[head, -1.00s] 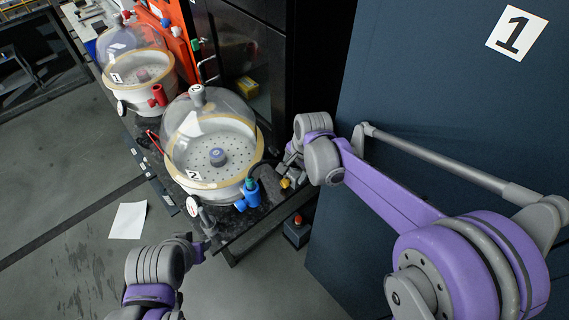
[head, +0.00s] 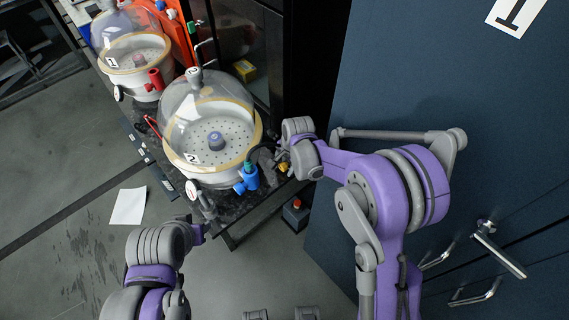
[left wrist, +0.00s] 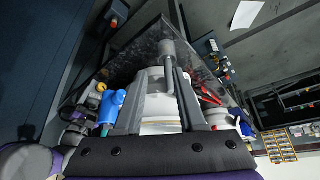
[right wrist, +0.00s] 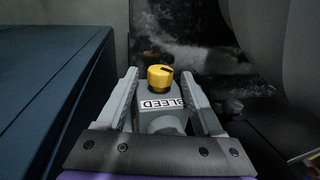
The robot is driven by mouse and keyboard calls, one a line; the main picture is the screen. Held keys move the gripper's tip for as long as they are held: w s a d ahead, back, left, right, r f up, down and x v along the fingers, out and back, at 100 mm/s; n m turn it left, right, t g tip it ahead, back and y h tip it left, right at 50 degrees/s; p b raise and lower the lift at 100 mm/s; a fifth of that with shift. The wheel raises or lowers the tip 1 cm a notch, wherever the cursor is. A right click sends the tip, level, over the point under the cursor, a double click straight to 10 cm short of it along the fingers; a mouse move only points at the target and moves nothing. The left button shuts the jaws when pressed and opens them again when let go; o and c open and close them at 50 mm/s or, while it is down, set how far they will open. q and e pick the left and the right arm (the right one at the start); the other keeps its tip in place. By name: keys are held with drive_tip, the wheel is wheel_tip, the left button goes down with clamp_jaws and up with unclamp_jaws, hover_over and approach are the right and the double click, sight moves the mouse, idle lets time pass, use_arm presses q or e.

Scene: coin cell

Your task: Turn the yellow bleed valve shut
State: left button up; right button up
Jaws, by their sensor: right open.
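My right gripper (right wrist: 159,75) is open, one finger on each side of the knob, with gaps showing between fingers and knob. In the head view the yellow knob (head: 284,166) is small and partly hidden by my right gripper (head: 281,158). My left gripper (left wrist: 163,72) has its fingers apart and appears empty; in the head view it is near the bench's front corner.
Bell jar 2 (head: 211,120) stands on the dark bench beside the bleed valve, with a blue valve (head: 247,180) in front. Bell jar 1 (head: 130,50) and a red valve (head: 156,79) are behind. A dark blue cabinet (head: 440,90) stands at the right.

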clamp_jaws()
drive_tip(key=shift+w+a+f+g+h+b, duration=0.15)
drive_tip(key=shift+g+h+b, duration=0.35)
drive_tip(key=shift+g, duration=0.2)
drive_tip(key=shift+g+h, duration=0.4)
drive_tip(key=shift+g, duration=0.1)
use_arm(q)
drive_tip(key=shift+s+f, duration=0.2)
drive_tip(key=shift+f, duration=0.3)
drive_tip(key=shift+s+f, duration=0.2)
drive_tip(key=shift+f, duration=0.3)
use_arm(e)
unclamp_jaws()
drive_tip(key=shift+r, duration=0.2)
